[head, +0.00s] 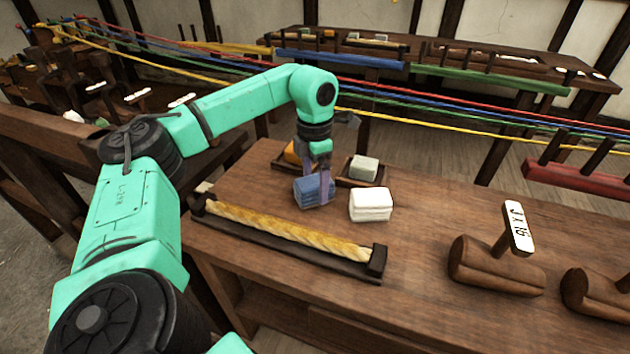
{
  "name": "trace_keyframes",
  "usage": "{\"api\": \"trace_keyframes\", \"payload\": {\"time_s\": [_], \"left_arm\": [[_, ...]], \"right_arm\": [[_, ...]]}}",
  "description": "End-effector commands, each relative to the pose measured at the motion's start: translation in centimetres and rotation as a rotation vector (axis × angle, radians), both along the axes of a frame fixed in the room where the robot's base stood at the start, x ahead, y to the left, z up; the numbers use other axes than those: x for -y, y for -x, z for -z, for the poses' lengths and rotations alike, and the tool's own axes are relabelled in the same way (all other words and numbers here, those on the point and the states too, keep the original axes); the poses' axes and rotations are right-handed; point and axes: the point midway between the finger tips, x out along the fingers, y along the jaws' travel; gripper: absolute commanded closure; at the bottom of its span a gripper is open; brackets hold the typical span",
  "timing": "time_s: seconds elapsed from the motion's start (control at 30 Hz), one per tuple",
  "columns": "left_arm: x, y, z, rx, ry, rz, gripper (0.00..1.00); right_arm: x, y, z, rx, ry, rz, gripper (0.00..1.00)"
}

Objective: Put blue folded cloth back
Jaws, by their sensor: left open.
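The blue folded cloth (309,192) lies at the left rear of the near wooden bench, in front of a dark wooden tray (378,182). My left gripper (323,190) points down at the cloth with its jaws open. One finger shows against the cloth's right side; I cannot tell whether it touches. An orange folded cloth (291,153) and a grey-green folded cloth (364,167) sit in the tray area, with a spot between them partly hidden by the gripper. A white folded cloth (370,204) lies on the bench right of the blue one. My right gripper is not in view.
A thick yellow rope length (285,230) lies in a dark wooden holder in front of the cloths. A wooden tool with a labelled handle (497,266) stands to the right. Coloured strands (430,122) stretch behind the bench (430,215). The bench between is clear.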

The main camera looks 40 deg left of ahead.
Motion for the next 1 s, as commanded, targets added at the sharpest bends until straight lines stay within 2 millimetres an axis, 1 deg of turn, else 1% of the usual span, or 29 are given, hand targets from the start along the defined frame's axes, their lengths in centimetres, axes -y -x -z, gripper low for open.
{"api": "trace_keyframes", "payload": {"time_s": [0.07, 0.13, 0.3, 0.4, 0.5, 0.6, 1.0], "left_arm": [[0.0, -0.1, -1.3, 0.003, 0.000, 0.000, 0.01], [0.0, -0.1, -3.0, 0.005, 0.001, 0.000, 0.01], [0.1, -0.2, -7.9, 0.006, 0.002, 0.002, 0.01], [0.0, -0.1, -10.2, 0.004, 0.001, 0.001, 0.01], [0.0, -0.1, -11.5, 0.002, 0.001, 0.000, 0.01], [0.0, -0.1, -11.9, 0.001, 0.000, 0.002, 0.01], [0.0, 0.0, -11.9, 0.001, 0.000, 0.001, 0.01]], "right_arm": [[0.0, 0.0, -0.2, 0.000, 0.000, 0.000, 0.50], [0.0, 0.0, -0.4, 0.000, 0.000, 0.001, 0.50], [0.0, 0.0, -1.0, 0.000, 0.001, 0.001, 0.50], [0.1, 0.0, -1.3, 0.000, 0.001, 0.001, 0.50], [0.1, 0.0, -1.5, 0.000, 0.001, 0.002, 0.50], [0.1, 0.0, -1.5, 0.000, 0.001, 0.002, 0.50], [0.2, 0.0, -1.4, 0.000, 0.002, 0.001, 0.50]]}}
